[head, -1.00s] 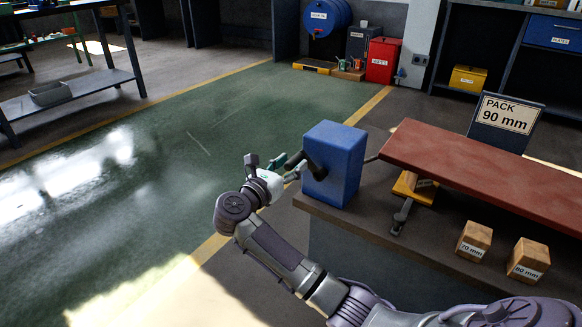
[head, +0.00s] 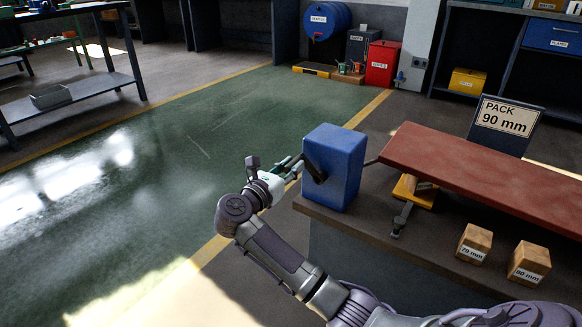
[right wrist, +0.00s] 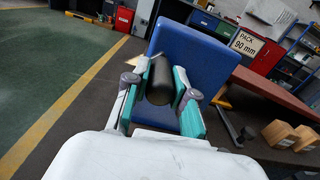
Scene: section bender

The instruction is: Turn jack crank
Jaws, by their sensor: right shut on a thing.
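The blue jack box (head: 334,166) stands on the left end of the bench. Its dark crank (head: 312,168) comes out of its left face, partly hidden by my gripper. My right gripper (head: 288,170) is at that face, shut on the crank. In the right wrist view the crank's black handle (right wrist: 160,80) lies between the two green-padded fingers (right wrist: 158,92), in front of the blue box (right wrist: 196,62). A red beam (head: 480,172) reaches from beside the box to the right. My left gripper is not in view.
A yellow support (head: 414,191) sits under the red beam. Wooden blocks marked 70 mm (head: 474,244) and 80 mm (head: 528,264) stand on the bench front. A PACK 90 mm sign (head: 505,117) is behind the beam. The green floor (head: 180,160) at left is clear.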

